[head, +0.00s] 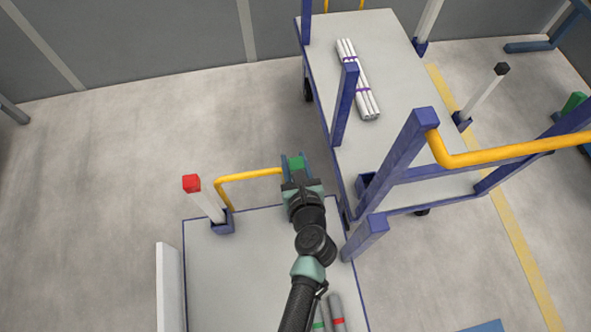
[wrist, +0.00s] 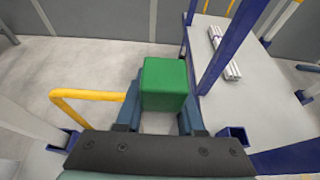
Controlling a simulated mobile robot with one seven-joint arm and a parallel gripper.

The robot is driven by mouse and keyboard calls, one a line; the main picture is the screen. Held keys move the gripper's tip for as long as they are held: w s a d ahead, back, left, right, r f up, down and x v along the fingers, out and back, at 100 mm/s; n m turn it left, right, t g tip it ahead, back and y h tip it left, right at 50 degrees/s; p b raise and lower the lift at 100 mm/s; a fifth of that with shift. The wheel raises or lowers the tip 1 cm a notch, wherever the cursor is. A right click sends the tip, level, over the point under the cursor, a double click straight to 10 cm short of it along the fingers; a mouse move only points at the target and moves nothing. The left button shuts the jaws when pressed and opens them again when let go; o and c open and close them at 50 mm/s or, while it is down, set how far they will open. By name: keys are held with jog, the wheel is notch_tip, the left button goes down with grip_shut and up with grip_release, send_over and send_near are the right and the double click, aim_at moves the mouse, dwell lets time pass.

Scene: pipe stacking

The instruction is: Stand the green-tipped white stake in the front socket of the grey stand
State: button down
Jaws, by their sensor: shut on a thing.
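The green tip (head: 297,162) of the stake shows between the fingers of my gripper (head: 296,172) in the head view. In the wrist view my gripper (wrist: 162,115) is shut on the stake, with blue fingers on both sides of its green block tip (wrist: 165,83). The white shaft is mostly hidden below the tip. A grey-topped cart (head: 390,60) stands to the right of my gripper. An empty-looking blue socket (head: 367,186) is at its near left corner; it also shows in the wrist view (wrist: 233,136). I cannot tell whether this cart is the named stand.
A nearer grey platform (head: 215,285) holds a red-tipped white stake (head: 204,200) in a socket. A yellow rail (head: 245,175) lies left of my gripper. Blue posts (head: 400,160) and a yellow bar (head: 510,152) rise at the right. White pipes (head: 358,80) lie bundled on the cart.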

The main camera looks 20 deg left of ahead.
notch_tip(320, 180, up, 20)
jog(key=p, duration=1.6)
